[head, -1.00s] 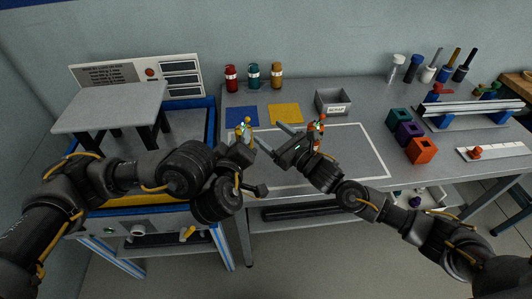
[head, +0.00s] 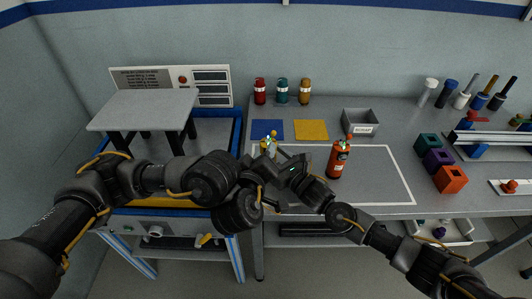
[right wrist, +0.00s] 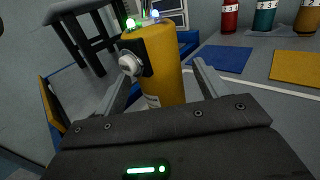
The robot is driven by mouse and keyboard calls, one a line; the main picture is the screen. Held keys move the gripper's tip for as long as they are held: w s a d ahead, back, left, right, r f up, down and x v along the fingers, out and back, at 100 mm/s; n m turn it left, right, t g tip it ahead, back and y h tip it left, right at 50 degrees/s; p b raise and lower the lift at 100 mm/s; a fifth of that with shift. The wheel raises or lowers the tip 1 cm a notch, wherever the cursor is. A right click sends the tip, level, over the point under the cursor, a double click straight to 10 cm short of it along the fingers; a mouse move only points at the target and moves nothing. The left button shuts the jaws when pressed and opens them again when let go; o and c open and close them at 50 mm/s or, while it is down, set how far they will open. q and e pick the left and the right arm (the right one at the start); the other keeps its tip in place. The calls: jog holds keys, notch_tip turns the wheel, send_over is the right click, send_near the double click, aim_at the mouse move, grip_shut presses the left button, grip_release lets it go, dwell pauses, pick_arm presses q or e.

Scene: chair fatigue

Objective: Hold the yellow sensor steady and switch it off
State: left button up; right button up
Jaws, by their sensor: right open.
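The yellow sensor (head: 269,146) stands upright at the left of the bench, in front of the blue mat. In the right wrist view the sensor (right wrist: 168,75) is a yellow cylinder with a black switch block and a grey knob (right wrist: 130,63) on its side. A green light glows at its top. My right gripper (head: 281,163) is open, and its fingers (right wrist: 160,88) point at the sensor from either side of the view. My left gripper (head: 259,168) is close to the sensor's lower part, which is partly hidden; its jaws are not clear.
An orange sensor (head: 339,160) stands to the right of my right gripper. Blue (head: 267,130) and yellow (head: 311,130) mats, a scrap bin (head: 361,123) and several coloured bottles are behind. A grey raised platform (head: 143,108) is left.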

jog(key=shift+x, duration=1.6)
